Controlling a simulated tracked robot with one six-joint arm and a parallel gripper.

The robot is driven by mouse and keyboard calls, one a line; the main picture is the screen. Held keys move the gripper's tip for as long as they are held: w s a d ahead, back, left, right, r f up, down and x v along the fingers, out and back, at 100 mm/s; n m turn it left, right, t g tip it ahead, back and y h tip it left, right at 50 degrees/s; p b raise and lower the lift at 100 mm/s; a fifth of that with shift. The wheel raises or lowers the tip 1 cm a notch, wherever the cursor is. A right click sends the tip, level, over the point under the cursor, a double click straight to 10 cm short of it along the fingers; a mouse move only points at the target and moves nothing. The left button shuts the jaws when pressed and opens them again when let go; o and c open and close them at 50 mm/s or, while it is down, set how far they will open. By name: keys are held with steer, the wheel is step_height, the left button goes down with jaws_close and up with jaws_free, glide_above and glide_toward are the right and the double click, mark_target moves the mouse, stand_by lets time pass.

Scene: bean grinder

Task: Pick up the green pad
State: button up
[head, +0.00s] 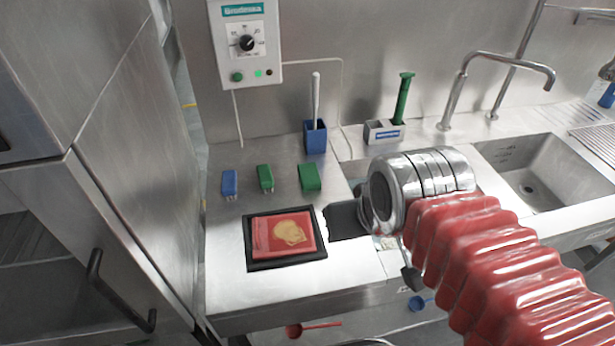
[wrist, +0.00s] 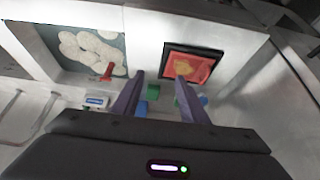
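The green pad (head: 310,177) lies flat on the steel counter, right of a green brush (head: 265,177). In the wrist view, the green pad (wrist: 153,92) shows between the two fingers, farther off and nearer the left one. My gripper (wrist: 160,76) is open, its fingers apart with nothing between them. In the head view, my gripper is partly hidden behind my wrist; one dark finger shows over the counter, in front of the pad and to its right.
A black tray (head: 252,265) with a red block lies in front of the brushes. A blue brush (head: 229,183) lies left. The sink (head: 540,172) is at right.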

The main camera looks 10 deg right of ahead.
steer(key=shift+o, duration=0.8)
steer(key=shift+w+r, duration=0.1)
steer(key=shift+w, duration=0.15)
steer(key=o, duration=0.5)
steer(key=w, duration=0.5)
steer(key=shift+w+d+r, duration=0.2)
steer(key=shift+w+r, duration=0.15)
steer(key=shift+r, duration=0.05)
steer(key=shift+g, duration=0.6)
steer(key=w+f, duration=0.2)
steer(key=w, duration=0.5)
steer(key=w+f, duration=0.3)
steer(key=w, duration=0.5)
steer(key=w+f, duration=0.2)
steer(key=w, duration=0.6)
steer(key=shift+a+f, duration=0.15)
steer(key=shift+a, duration=0.15)
steer(key=shift+f, duration=0.1)
glide_above(310, 180)
step_height(310, 180, down, 7)
steer(key=shift+f, duration=0.35)
